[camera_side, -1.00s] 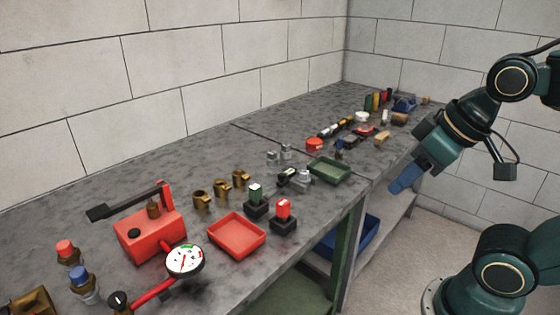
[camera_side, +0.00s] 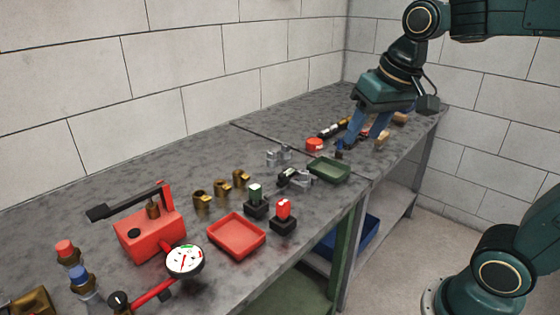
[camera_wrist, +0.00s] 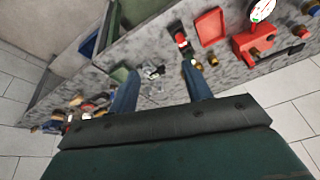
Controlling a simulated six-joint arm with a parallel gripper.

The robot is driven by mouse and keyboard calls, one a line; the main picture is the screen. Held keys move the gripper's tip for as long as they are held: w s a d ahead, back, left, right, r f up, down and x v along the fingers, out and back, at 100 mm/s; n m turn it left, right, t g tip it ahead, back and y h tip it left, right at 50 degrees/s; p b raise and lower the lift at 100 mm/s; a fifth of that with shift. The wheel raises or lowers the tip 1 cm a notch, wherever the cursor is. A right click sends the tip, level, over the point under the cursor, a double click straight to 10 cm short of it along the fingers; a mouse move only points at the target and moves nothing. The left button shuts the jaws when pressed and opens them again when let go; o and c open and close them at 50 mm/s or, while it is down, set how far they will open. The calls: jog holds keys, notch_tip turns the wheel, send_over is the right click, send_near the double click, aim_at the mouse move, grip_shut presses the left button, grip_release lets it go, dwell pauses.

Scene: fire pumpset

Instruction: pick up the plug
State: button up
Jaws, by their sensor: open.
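My gripper (camera_side: 363,140) is open, its two blue fingers pointing down over the far half of the bench. In the wrist view my gripper (camera_wrist: 160,68) shows a wide gap between the fingers, with nothing held. I cannot tell for sure which item is the plug. Small grey metal fittings (camera_side: 278,157) stand behind the green tray (camera_side: 330,170); in the wrist view grey pieces (camera_wrist: 152,73) appear between the fingers, below them. Three brass fittings (camera_side: 221,189) stand farther left. My fingers hide some small items at the far end.
A red tray (camera_side: 237,236), two switch-like blocks (camera_side: 284,216), a red pump (camera_side: 150,238) and a gauge (camera_side: 184,260) occupy the near bench. A red round piece (camera_side: 314,145) is left of my fingers. The wall bounds the back.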

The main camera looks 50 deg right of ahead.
jog(key=w+d+m+g, duration=0.1)
jog(key=w+d+m, duration=0.2)
jog(key=w, duration=0.5)
jog(key=m+g, duration=0.3)
jog(key=m, duration=0.4)
send_over(304, 172)
notch_tip(304, 172, down, 13)
jog(key=shift+d+r, duration=0.15)
jog(key=shift+r, duration=0.05)
jog(key=shift+f, duration=0.1)
jog(key=shift+f, duration=4.2)
jog(key=shift+f, duration=2.6)
